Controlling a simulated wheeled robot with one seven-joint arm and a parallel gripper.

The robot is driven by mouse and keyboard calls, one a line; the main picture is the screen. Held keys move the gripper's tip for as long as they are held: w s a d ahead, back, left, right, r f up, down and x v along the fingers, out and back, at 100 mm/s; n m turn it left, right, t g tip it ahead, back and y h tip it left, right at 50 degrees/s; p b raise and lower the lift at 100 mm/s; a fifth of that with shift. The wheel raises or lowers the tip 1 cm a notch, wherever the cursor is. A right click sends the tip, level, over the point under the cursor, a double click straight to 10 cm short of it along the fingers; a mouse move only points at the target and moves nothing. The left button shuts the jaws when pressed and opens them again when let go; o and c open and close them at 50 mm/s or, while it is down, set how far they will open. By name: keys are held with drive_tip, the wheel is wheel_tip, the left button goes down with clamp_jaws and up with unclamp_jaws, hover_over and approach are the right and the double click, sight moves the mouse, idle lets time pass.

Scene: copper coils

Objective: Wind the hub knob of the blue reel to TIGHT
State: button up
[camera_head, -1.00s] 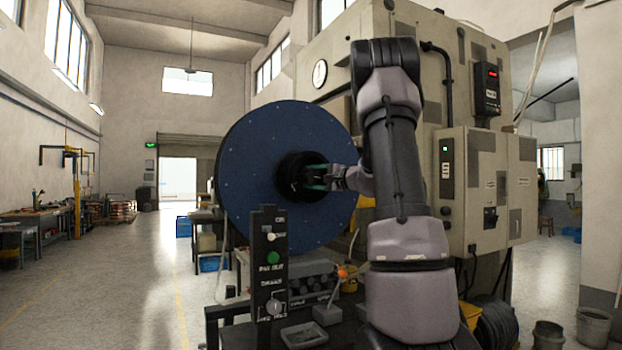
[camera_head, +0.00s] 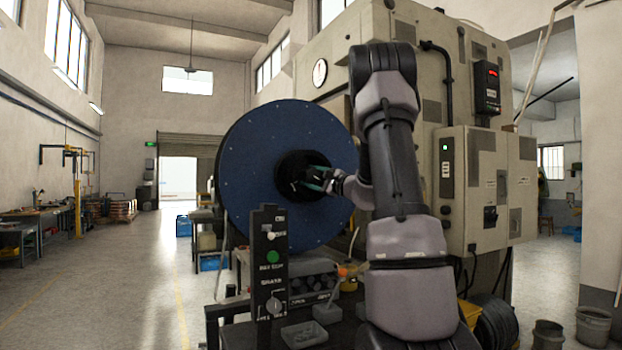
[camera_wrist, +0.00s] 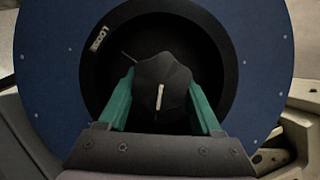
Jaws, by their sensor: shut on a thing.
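The blue reel (camera_head: 258,150) stands upright in the middle of the head view, with a black round hub (camera_head: 292,165) at its centre. In the wrist view the blue reel (camera_wrist: 262,60) surrounds the dark hub recess. The black faceted hub knob (camera_wrist: 163,77) sits in the recess and carries a pale pointer line. The word LOOSE (camera_wrist: 97,38) shows on the recess wall at upper left; no TIGHT mark is visible. My gripper (camera_head: 318,178) reaches into the hub from the right. Its green fingers (camera_wrist: 163,103) are shut on the knob, one on each side.
A black control panel (camera_head: 268,262) with a green button stands in front of the reel. A large beige machine cabinet (camera_head: 480,190) is behind and right of my arm. Open grey floor (camera_head: 110,290) lies to the left. Buckets (camera_head: 594,326) stand at lower right.

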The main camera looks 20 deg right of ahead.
drive_tip(key=o, duration=1.4)
drive_tip(key=shift+c, duration=0.2)
drive_tip(key=shift+s+d, duration=0.1)
drive_tip(key=v, duration=1)
drive_tip(key=shift+s, duration=0.3)
drive_tip(key=shift+d+f, duration=0.1)
